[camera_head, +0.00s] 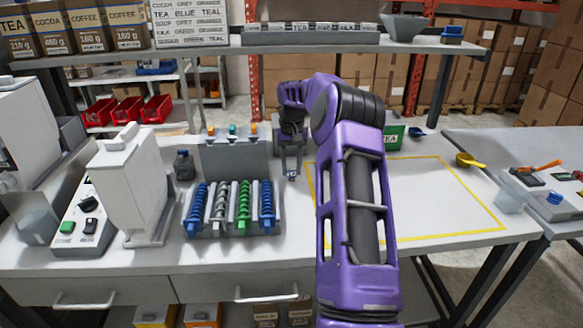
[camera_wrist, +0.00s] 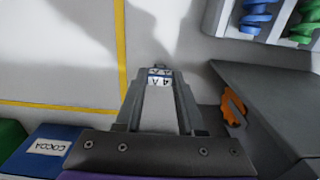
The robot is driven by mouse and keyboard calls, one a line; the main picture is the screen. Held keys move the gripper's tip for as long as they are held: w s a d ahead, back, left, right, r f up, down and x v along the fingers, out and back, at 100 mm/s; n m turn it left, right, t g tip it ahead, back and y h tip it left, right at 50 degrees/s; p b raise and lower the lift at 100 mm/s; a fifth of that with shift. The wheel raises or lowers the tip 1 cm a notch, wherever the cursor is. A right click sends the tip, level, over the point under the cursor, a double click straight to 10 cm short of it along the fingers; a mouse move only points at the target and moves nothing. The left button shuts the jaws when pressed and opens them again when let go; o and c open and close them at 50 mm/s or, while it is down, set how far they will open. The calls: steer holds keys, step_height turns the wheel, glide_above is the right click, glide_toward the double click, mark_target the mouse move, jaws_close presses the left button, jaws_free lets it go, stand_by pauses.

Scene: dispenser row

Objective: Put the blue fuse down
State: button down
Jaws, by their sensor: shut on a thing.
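My gripper (camera_head: 292,168) is over the white worktable, between the coil rack and my own arm link. In the wrist view, its two fingers (camera_wrist: 160,88) are closed on the small blue fuse (camera_wrist: 160,72), which has white label areas with dark marks like "4 A". The fuse sits between the fingertips, with bare table surface behind it. In the head view the fuse (camera_head: 292,175) is tiny at the fingertips. It appears to be held above the table, but the exact gap is hard to tell.
A rack of blue, white and green coils (camera_head: 232,212) stands left of the gripper. A yellow outline (camera_head: 440,158) on the table is partly behind my arm. A blue COCOA box (camera_wrist: 45,150) and an orange knob (camera_wrist: 234,106) are near the gripper. The table between is clear.

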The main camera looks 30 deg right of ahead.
steer(key=shift+f, duration=0.1)
steer(key=c, duration=0.5)
jaws_free()
